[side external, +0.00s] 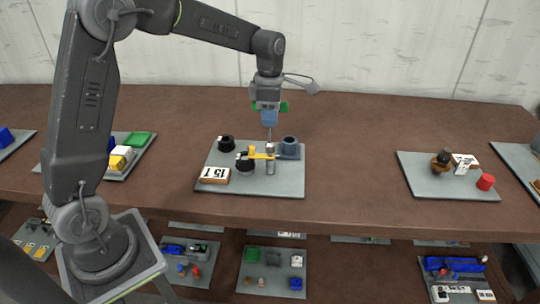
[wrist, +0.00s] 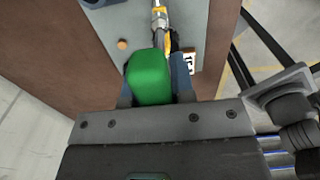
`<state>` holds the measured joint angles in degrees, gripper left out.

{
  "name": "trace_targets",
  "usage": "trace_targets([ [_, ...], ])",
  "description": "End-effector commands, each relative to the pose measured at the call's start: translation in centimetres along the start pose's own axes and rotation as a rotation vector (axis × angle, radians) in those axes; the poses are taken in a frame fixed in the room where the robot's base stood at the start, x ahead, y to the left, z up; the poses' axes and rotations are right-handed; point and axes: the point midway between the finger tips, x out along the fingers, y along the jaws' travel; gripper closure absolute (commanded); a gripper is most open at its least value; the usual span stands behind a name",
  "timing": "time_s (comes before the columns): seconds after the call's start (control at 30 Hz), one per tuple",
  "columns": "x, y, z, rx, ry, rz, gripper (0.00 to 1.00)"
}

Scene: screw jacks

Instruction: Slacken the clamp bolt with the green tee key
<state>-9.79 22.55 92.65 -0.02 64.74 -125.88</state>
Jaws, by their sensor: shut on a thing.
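The green tee key has its green handle (wrist: 151,78) between my gripper's (wrist: 153,92) two fingers in the wrist view. In the side view my gripper (side external: 268,112) is shut on the green handle (side external: 284,106), above the grey board. The key's thin shank (side external: 270,132) points down toward a metal post (side external: 270,164) beside a yellow arm (side external: 260,155). I cannot tell whether the tip is seated in the clamp bolt, which is too small to make out. In the wrist view the shank and yellow part (wrist: 160,18) line up beyond the handle.
The grey board (side external: 285,187) also carries black round parts (side external: 227,143), a dark blue-grey cylinder (side external: 290,148) and a "15" label block (side external: 214,175). Other boards stand left (side external: 108,168) and right (side external: 440,187). Bare brown table (side external: 350,150) lies between them.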

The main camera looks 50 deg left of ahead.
Motion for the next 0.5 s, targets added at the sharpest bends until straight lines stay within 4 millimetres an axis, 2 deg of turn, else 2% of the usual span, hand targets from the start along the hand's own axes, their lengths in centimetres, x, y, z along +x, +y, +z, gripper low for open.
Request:
trace_targets([
  [0.33,-0.4,0.0,0.0,0.0,-0.001,0.001,1.0],
  [0.5,-2.4,0.1,0.1,0.0,-0.003,0.004,1.0],
])
